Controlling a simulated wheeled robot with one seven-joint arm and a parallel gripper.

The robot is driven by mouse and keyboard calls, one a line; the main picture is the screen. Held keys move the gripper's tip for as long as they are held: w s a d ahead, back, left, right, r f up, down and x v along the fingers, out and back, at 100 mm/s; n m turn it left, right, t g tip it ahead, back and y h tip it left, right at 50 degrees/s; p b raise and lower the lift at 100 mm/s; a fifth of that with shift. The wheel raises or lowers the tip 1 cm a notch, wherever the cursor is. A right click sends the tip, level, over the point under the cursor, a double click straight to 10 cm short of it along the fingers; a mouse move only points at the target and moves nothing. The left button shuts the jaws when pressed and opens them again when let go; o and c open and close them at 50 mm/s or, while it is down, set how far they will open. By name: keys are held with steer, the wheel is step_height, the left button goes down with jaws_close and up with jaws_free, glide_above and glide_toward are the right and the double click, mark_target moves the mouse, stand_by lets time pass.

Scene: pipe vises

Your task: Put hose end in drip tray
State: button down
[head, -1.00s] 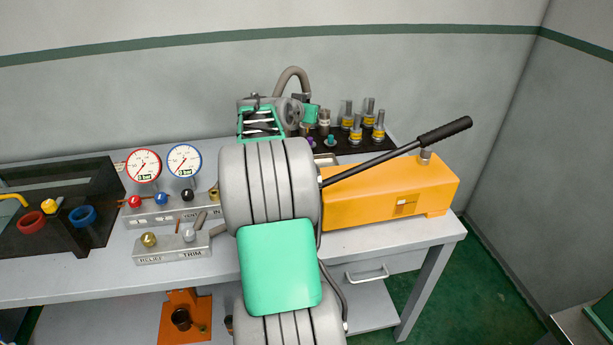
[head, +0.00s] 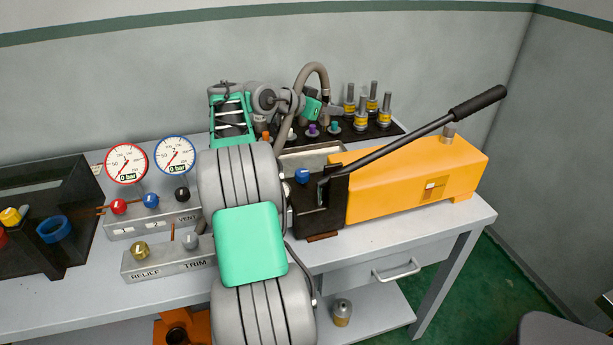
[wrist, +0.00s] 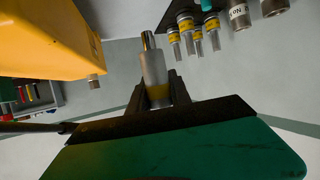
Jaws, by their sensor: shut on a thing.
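In the wrist view, the hose end (wrist: 154,72) is a grey sleeve with a silver tip and a brass-coloured band between my dark fingers (wrist: 157,92). The drip tray (head: 318,152) appears as a shallow metal tray below my gripper, left of the orange pump. My arm hides the tray's left part. The hose end is apart from the tray; its exact height is unclear.
The orange pump (head: 410,185) with its long black lever (head: 420,135) stands right of the tray. A black block with a blue knob (head: 302,176) is in front of it. A rack of yellow-banded fittings (head: 372,118) stands behind. Gauges and valve blocks (head: 150,220) are at left.

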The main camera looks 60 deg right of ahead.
steer(key=f+b, duration=0.1)
steer(key=f, duration=0.4)
steer(key=f+b, duration=0.1)
steer(key=f, duration=0.4)
steer(key=w+f+b, duration=0.1)
steer(key=f, duration=0.4)
steer(key=c, duration=1.2)
jaws_free()
steer(key=shift+r, duration=0.1)
steer(key=shift+r, duration=0.25)
steer(key=v, duration=1.2)
steer(key=shift+f, duration=0.15)
